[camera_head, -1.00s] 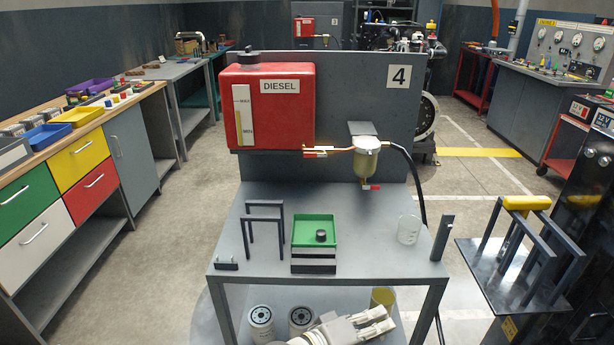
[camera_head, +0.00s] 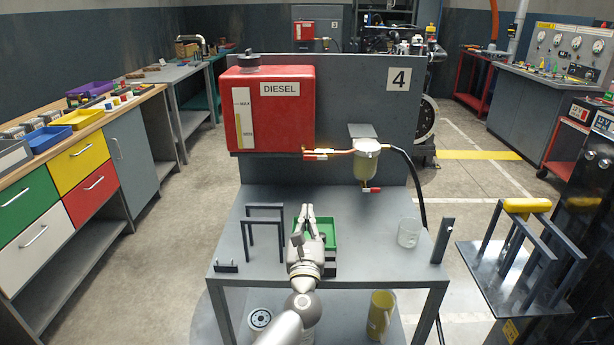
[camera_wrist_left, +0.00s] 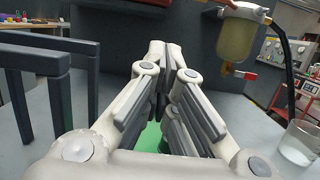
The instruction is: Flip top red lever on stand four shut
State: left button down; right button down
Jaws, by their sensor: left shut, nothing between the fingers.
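Stand four has a dark upright panel (camera_head: 345,90) with a "4" label and a red DIESEL tank (camera_head: 280,105). The top red lever (camera_head: 316,156) sits on the copper line between the tank and the filter bowl (camera_head: 366,160). It looks about in line with the pipe. A lower red lever (camera_head: 371,190) is under the bowl and also shows in the left wrist view (camera_wrist_left: 246,74). My left gripper (camera_head: 307,209) is shut and empty above the green tray, below and in front of the top lever. My right gripper is not in view.
The green tray (camera_head: 330,228) is partly hidden by my left gripper. A dark frame rack (camera_head: 265,207) stands left of it, a glass beaker (camera_head: 409,232) right. A black hose (camera_head: 410,165) runs down from the filter. A yellow-handled rack (camera_head: 526,205) stands right.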

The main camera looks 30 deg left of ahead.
aim_at(315, 157)
pick_arm(q)
jog(key=shift+a, duration=0.15)
jog(key=w+a+r+p, duration=0.4)
jog(key=w+a+r, duration=0.1)
jog(key=w, duration=0.3)
jog(key=shift+w+r, duration=0.15)
jog(key=shift+r, duration=0.55)
dwell(0.4)
jog(key=shift+a+r+m+p, duration=0.15)
jog(key=shift+m+p, duration=0.15)
jog(key=shift+p, duration=0.1)
